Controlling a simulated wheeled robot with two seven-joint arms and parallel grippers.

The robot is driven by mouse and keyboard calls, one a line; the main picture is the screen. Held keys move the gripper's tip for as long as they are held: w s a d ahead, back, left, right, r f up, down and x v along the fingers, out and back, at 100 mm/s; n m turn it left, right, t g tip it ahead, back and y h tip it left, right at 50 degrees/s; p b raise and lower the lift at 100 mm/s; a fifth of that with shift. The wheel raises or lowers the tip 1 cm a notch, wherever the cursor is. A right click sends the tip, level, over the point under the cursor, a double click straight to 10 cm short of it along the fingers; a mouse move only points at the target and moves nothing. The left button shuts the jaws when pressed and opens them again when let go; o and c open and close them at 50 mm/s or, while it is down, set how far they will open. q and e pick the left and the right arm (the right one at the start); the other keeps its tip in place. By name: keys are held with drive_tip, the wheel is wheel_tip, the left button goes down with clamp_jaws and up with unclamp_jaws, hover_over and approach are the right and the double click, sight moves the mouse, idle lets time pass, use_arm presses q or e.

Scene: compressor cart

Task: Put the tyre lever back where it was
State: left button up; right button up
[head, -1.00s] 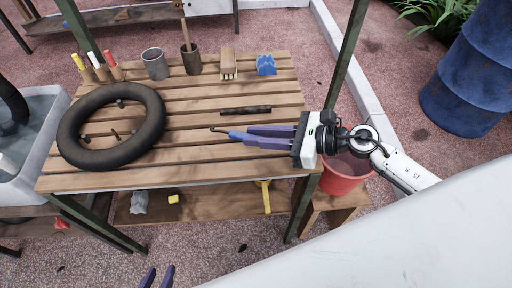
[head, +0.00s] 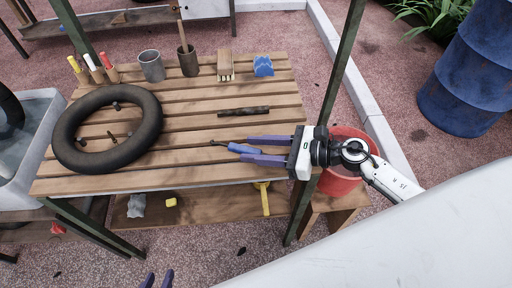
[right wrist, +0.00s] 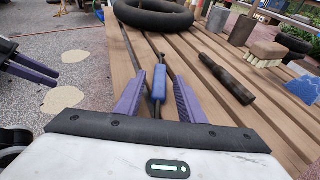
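The tyre lever (head: 240,148), with a blue handle and a thin dark hooked end pointing left, lies on the slatted table (head: 190,181) near its front right. My right gripper (head: 253,149) is open, with one finger on each side of the handle. In the right wrist view the blue handle (right wrist: 159,83) lies between the open fingers, with gaps on both sides. My left gripper (head: 159,279) is open and empty at the bottom edge of the head view, away from the table. It also shows at the left of the right wrist view (right wrist: 32,70).
A black tyre tube (head: 66,145) lies on the table's left. A dark rod (head: 244,111) lies behind the lever. A red bucket (head: 342,181) stands beside the table.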

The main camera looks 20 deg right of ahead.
drive_tip(key=shift+r, duration=0.2)
drive_tip(key=b+v, duration=0.1)
drive_tip(key=v, duration=0.9)
drive_tip(key=shift+s+d, duration=0.2)
drive_tip(key=shift+d, duration=0.05)
drive_tip(key=shift+s+d+r, duration=0.25)
drive_tip(key=shift+s+d, duration=0.15)
drive_tip(key=shift+d, duration=0.1)
drive_tip(key=shift+a, duration=0.1)
idle(0.4)
